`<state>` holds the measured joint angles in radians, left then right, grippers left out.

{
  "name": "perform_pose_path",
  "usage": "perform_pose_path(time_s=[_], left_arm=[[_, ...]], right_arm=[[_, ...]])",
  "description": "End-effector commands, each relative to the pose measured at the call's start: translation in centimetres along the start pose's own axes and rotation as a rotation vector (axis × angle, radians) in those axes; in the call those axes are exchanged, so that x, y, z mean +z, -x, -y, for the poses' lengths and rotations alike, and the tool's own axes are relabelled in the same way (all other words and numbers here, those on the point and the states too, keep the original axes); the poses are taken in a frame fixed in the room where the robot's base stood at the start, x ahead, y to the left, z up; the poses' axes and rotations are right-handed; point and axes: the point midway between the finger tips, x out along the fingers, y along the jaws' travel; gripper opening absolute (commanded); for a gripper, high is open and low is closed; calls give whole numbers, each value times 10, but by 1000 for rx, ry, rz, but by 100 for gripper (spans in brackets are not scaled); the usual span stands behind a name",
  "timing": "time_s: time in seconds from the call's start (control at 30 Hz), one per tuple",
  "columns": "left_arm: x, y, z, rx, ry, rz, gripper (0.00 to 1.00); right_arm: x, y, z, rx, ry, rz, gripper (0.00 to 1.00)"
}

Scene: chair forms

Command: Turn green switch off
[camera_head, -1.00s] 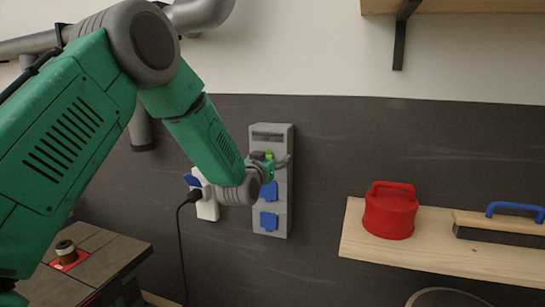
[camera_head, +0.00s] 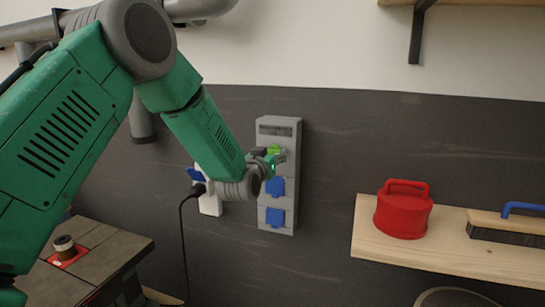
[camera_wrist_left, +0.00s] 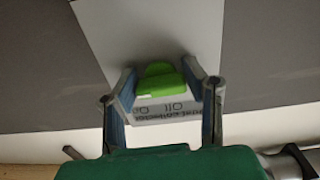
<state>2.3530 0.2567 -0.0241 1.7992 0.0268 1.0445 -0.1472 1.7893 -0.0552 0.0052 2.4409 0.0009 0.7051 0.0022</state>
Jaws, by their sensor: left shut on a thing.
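The green switch (camera_head: 275,149) is on the front of a grey wall box (camera_head: 279,128), above its blue socket covers. My left gripper (camera_head: 276,159) is at the box front, right at the switch, and hides part of it in the head view. In the left wrist view, the green switch (camera_wrist_left: 160,83) sits between the two fingers of my left gripper (camera_wrist_left: 162,90), which is shut on it. My right gripper is not in view.
A white socket (camera_head: 208,190) with a black plug and hanging cable is left of the box. A wooden shelf (camera_head: 450,262) at the right holds a red lidded container (camera_head: 403,212) and a blue-handled brush (camera_head: 500,225). A workbench (camera_head: 95,262) stands at lower left.

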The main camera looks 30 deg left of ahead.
Motion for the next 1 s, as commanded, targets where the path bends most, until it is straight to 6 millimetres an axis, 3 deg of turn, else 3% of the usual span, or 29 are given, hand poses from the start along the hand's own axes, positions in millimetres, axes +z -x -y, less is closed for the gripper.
perform_pose_path(time_s=[0.27, 1.0], left_arm=[[-1, 0, 6, -12, 159, -10, 10], [0, -1, 9, -13, 858, -17, 10]], right_arm=[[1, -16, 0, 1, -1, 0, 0], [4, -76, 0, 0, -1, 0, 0]])
